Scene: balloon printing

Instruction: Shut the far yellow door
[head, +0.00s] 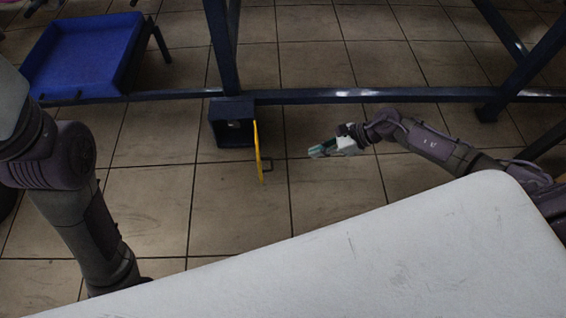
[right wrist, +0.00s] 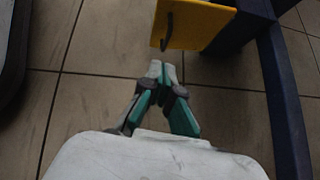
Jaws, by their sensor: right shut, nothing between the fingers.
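The yellow door (head: 258,151) stands open in the head view, seen nearly edge-on, on the right side of a dark box (head: 231,124) fixed at the foot of a blue post. A small handle shows on the door's right face. In the right wrist view the yellow door (right wrist: 195,24) is at the top, with a dark hooked handle (right wrist: 167,34). My right gripper (head: 312,152) is to the right of the door, apart from it, pointing left. Its fingertips (right wrist: 162,68) meet with nothing between them. My left arm shows at the left, but its gripper is hidden.
A blue frame bar (head: 330,96) runs behind the box, with a blue post (head: 222,45) rising from it. A blue tray (head: 85,55) is at the upper left. Tiled floor (head: 330,200) is clear around the door.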

